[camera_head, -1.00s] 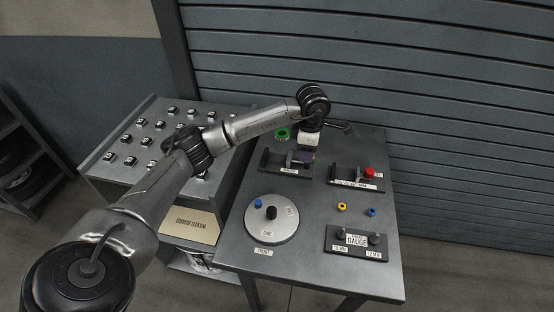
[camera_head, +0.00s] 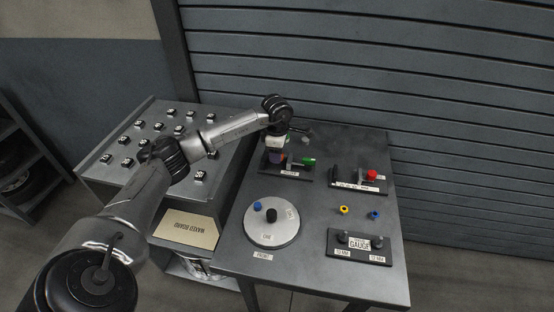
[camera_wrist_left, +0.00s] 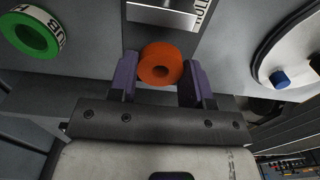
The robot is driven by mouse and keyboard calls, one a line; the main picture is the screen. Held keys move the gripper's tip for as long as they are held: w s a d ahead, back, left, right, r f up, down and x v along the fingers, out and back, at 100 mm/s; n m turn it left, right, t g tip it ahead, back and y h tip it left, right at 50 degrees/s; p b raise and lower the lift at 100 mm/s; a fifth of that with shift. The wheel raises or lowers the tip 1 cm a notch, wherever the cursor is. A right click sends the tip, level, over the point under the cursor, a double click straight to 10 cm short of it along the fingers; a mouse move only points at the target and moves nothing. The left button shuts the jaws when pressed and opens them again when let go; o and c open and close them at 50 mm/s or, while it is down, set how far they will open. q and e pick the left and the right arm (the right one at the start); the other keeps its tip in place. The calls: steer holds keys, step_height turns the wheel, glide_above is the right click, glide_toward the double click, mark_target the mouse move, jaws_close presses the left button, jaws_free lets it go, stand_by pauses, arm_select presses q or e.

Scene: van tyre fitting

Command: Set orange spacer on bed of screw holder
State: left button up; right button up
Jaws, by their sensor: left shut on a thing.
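The orange spacer (camera_wrist_left: 160,65) is a ring with a hole, between the purple fingers of my left gripper (camera_wrist_left: 160,82) in the left wrist view. My left gripper (camera_head: 276,157) is shut on it. In the head view the gripper is over the left end of the screw holder (camera_head: 291,174), a dark fixture with a white label. Part of the holder shows ahead of the spacer in the left wrist view (camera_wrist_left: 168,15). The gripper hides the holder's left part in the head view, and I cannot tell whether the spacer touches the bed. My right gripper is out of view.
A green ring (camera_wrist_left: 34,36) lies near a label. A green piece (camera_head: 308,162) shows at the holder's right. A fixture with a red knob (camera_head: 371,174), a round plate (camera_head: 270,234), yellow (camera_head: 344,210) and blue (camera_head: 375,215) rings and a gauge block (camera_head: 352,255) share the table.

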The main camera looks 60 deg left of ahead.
arm_select(q)
steer(key=shift+f, duration=1.5)
steer(key=shift+f+b, duration=0.15)
steer(key=shift+b, duration=0.15)
steer(key=o, duration=1)
steer(key=shift+r+p, duration=1.35)
steer(key=shift+r, duration=4.8)
